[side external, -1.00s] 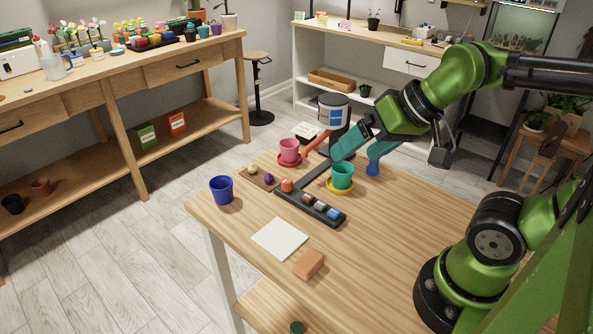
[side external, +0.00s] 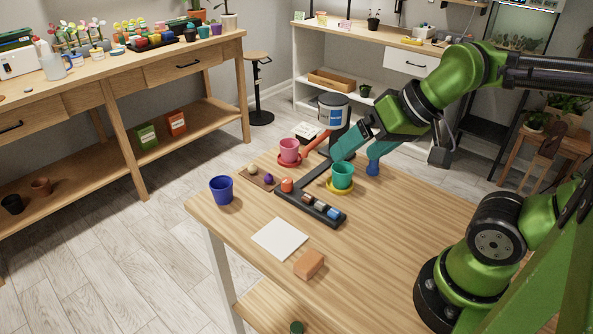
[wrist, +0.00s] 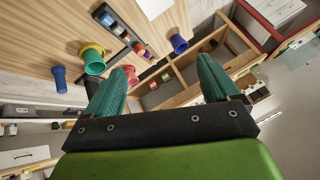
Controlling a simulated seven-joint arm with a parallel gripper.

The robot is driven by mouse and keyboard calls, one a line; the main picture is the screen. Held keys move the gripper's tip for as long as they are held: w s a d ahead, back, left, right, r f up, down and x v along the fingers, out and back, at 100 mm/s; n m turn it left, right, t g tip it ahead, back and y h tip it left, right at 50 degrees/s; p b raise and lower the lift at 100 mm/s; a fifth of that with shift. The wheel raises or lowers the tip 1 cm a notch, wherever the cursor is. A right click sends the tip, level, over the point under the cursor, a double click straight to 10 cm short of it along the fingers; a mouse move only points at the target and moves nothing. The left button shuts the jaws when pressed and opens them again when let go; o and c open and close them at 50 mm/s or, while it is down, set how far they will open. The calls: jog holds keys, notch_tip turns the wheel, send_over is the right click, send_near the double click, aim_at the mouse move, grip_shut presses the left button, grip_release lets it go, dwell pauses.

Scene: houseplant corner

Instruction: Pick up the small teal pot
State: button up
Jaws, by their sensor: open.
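The small teal pot (side external: 343,172) stands upright on a yellow saucer (side external: 342,190) near the middle of the wooden table. My gripper (side external: 356,158) is open and empty, with its teal fingers apart. In the side view it is close above and behind the pot. In the wrist view the pot (wrist: 95,66) and the saucer (wrist: 91,47) lie left of the space between my fingertips (wrist: 161,64), beside the left finger. I cannot tell the exact gap between finger and pot.
A small blue object (side external: 373,169) stands right of the pot. A pink pot on a red saucer (side external: 289,160), a dark tray with small items (side external: 295,198), a dark blue pot (side external: 221,190), white paper (side external: 279,239) and an orange block (side external: 309,264) are on the table. Its front right is clear.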

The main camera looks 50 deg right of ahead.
jog(key=shift+o, duration=0.3)
jog(key=m+g+h, duration=0.2)
jog(key=m+g, duration=0.1)
jog(key=m, duration=2.9)
send_over(343, 168)
jog(key=s+a, duration=0.2)
jog(key=s, duration=0.1)
notch_tip(343, 168, down, 16)
jog(key=shift+w+d+f, duration=0.15)
jog(key=shift+f, duration=0.1)
jog(key=x, duration=0.5)
jog(key=shift+f, duration=0.15)
jog(key=shift+a, duration=0.2)
